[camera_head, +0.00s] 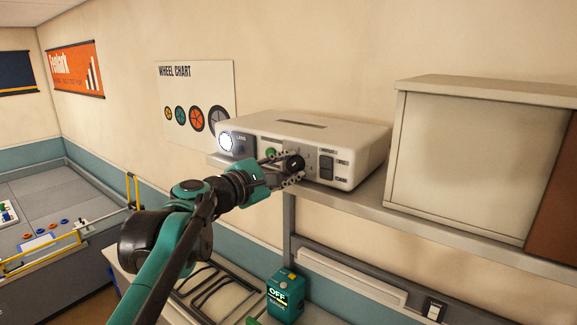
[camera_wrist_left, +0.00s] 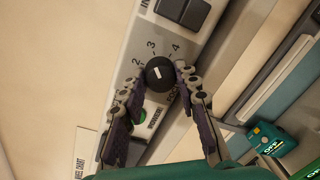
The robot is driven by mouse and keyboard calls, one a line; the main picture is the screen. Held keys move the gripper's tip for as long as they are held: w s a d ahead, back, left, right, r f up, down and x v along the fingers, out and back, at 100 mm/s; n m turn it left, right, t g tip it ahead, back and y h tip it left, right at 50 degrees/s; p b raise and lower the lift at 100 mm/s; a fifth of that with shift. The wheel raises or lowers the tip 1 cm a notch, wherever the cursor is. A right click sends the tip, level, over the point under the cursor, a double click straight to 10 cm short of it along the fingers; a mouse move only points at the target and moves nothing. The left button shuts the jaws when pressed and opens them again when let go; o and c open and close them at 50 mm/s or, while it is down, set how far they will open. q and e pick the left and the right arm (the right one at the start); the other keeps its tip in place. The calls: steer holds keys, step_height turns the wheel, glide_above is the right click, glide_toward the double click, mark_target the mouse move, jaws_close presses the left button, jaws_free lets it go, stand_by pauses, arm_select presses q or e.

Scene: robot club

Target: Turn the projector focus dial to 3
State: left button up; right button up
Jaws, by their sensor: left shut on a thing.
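The white projector (camera_head: 345,140) stands on a wall shelf, its lens (camera_head: 226,142) lit at the left of its front. The black round focus dial (camera_head: 294,162) is on that front; in the left wrist view the dial (camera_wrist_left: 160,73) has 2, 3 and 4 printed around it. A short white mark shows on its face; I cannot tell exactly which number it points to. My left gripper (camera_head: 284,169) is shut on the dial, one finger on each side, as the left wrist view (camera_wrist_left: 157,80) also shows. My right gripper is not in view.
A green button (camera_head: 270,152) is left of the dial, and dark rocker switches (camera_head: 326,167) are to its right. A pale cabinet (camera_head: 460,160) stands at the right on the shelf (camera_head: 375,205). A green box marked OFF (camera_head: 285,296) is below.

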arm_select(q)
steer(key=shift+m, duration=0.4)
steer(key=o, duration=1.2)
steer(key=shift+c, duration=0.2)
steer(key=v, duration=1.2)
